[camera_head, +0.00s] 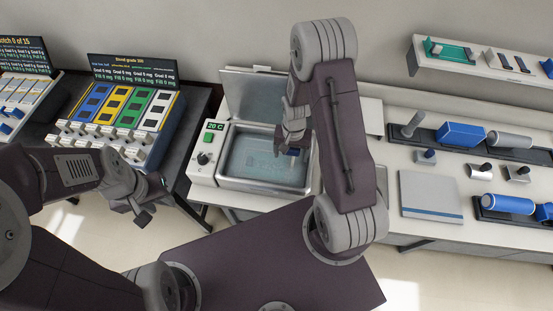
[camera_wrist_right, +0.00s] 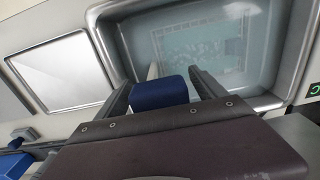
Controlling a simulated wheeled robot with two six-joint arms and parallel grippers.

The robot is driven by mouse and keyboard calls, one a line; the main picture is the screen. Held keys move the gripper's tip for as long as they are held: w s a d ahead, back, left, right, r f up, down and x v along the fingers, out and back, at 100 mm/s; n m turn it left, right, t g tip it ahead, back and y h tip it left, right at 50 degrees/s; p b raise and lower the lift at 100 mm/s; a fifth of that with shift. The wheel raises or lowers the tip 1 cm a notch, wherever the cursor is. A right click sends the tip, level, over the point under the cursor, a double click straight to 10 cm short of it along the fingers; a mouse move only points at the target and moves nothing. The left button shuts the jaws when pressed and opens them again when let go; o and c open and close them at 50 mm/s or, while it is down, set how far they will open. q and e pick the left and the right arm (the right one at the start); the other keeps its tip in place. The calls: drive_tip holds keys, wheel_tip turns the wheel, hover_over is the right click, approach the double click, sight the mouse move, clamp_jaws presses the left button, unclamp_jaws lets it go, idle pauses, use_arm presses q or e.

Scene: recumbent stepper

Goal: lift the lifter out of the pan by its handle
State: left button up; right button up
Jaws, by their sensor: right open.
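The pan (camera_head: 306,187) is a metal basin of clear liquid in a white unit with a green display, its lid raised behind it. The pan also shows in the right wrist view (camera_wrist_right: 285,60). The lifter (camera_wrist_right: 205,45) appears there as a pale rectangular frame under the liquid. Its blue handle (camera_wrist_right: 158,93) appears between the spread fingers of my right gripper (camera_wrist_right: 160,88); contact cannot be told. In the head view my right gripper (camera_head: 285,145) is over the pan, with the handle (camera_head: 294,151) partly hidden. My left gripper (camera_head: 140,205) is away at the left, its opening unclear.
A rack with coloured panels (camera_head: 120,110) stands left of the pan. Right of it, a bench holds a grey flat plate (camera_head: 430,194), a blue block (camera_head: 461,134) and several cylinders. A wall shelf (camera_head: 480,66) hangs above. Floor shows between me and the benches.

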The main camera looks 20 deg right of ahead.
drive_tip(key=shift+w, duration=0.1)
drive_tip(key=c, duration=1.5)
clamp_jaws()
